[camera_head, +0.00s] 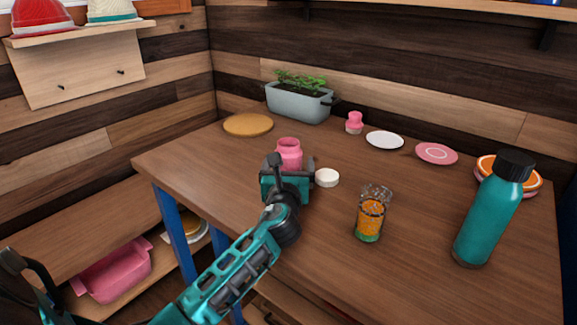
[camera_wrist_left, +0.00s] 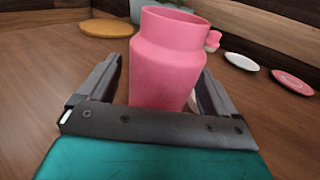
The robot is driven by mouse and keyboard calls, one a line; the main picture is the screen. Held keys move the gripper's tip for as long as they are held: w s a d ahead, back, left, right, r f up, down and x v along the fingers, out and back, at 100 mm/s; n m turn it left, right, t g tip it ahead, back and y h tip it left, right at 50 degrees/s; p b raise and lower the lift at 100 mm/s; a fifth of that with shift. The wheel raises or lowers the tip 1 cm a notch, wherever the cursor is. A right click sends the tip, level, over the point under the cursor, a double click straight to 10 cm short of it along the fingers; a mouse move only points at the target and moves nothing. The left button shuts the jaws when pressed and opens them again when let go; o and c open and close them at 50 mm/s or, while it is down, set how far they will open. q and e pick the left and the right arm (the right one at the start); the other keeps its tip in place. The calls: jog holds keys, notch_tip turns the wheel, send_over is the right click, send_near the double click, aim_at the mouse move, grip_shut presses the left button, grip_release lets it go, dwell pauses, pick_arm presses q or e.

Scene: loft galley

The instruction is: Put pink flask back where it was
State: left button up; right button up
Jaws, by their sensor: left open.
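The pink flask (camera_head: 289,150) stands upright on the wooden table, left of the middle, with its open mouth facing up. In the left wrist view the flask (camera_wrist_left: 170,60) fills the space between the fingers. My left gripper (camera_head: 290,170) is open, with one finger on each side of the flask's lower body. A gap shows between the left finger and the flask; contact on the right side is hard to tell. The flask's base is hidden behind the gripper.
A white round lid-like piece (camera_head: 327,178) lies just right of the flask. A glass with orange contents (camera_head: 369,218) and a teal bottle (camera_head: 490,215) stand further right. A planter (camera_head: 299,103), wooden disc (camera_head: 248,125), small pink jar (camera_head: 354,123) and plates (camera_head: 385,140) line the back.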

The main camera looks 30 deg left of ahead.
pick_arm(q)
jog(key=shift+r, duration=0.25)
jog(key=p+v, duration=0.2)
jog(key=v, duration=1)
